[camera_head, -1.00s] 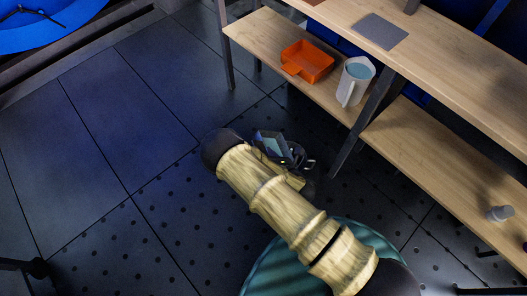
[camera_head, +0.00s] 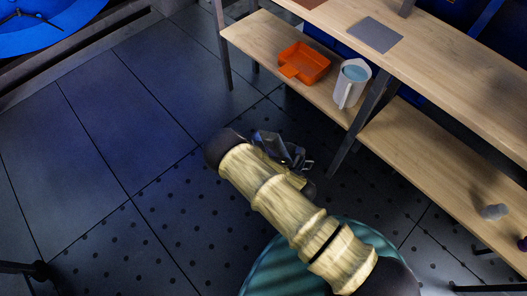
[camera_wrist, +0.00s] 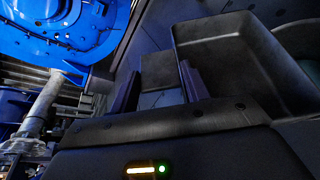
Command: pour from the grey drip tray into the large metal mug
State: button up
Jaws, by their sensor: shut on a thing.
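The grey drip tray (camera_wrist: 240,55) looks dark grey and box-shaped with rounded edges in the wrist view. My gripper (camera_wrist: 158,84) is shut on it, with part of it between the fingers. In the head view my gripper (camera_head: 291,158) and the tray (camera_head: 268,142) are small and dark above the floor, beyond my arm, left of the shelf.
An orange tray (camera_head: 305,63) and a pale jug (camera_head: 351,84) with bluish contents stand on the lower left shelf (camera_head: 262,45). A grey plate (camera_head: 375,34) lies on the upper top. Dark shelf legs stand between.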

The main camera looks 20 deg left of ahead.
dwell(0.4)
jog(key=shift+w+d+r+p, duration=0.2)
jog(key=shift+r+p, duration=0.05)
jog(key=shift+p, duration=0.25)
dwell(0.3)
jog(key=shift+w+d+r+m+y+p, duration=0.15)
jog(key=shift+r+m+y+p, duration=0.15)
jog(key=shift+m+p, duration=0.15)
jog(key=shift+f, duration=0.1)
dwell(1.4)
jog(key=shift+s+a+f+n+h, duration=0.4)
jog(key=shift+s+a+f+n, duration=0.3)
jog(key=shift+f+n, duration=0.15)
